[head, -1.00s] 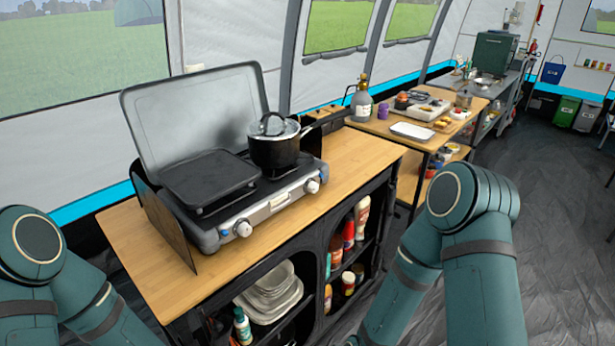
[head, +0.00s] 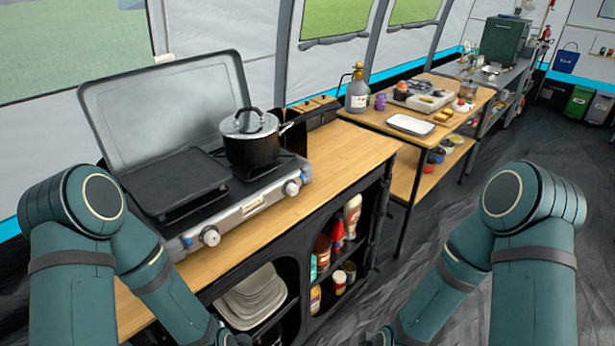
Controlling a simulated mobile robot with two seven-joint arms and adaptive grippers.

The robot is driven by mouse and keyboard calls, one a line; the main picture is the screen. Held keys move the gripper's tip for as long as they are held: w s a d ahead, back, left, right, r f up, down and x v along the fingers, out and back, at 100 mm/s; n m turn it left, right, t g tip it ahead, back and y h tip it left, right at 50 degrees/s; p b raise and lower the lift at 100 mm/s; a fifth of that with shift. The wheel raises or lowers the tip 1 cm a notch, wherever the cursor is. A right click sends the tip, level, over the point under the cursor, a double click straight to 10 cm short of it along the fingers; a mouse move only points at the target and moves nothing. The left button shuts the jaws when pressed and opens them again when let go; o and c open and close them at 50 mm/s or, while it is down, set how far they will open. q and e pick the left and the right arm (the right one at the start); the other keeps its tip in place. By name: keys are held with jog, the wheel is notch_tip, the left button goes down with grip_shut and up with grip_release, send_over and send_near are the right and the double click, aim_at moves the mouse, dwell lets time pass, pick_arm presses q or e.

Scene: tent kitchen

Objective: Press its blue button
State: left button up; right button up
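A two-burner camping stove (head: 252,205) with its lid raised stands on the wooden counter in the head view. A small blue spot, apparently the blue button (head: 187,242), shows on its front panel just left of the left knob (head: 210,236). A second knob (head: 292,188) is at the right end of the panel. My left arm rises in front of the stove's left end, close to the blue spot in the picture. My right arm is at the right, over the floor. Both arms run down to the bottom edge, and neither gripper's fingers are visible.
A lidded black pot (head: 254,150) sits on the right burner and a black griddle (head: 175,180) on the left. Shelves below the counter (head: 350,150) hold plates (head: 252,298) and bottles. A side table (head: 405,150) with food stands beyond. Floor is free at right.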

pick_arm(q)
jog(key=shift+d, duration=0.1)
dwell(0.3)
grip_shut()
dwell(1.2)
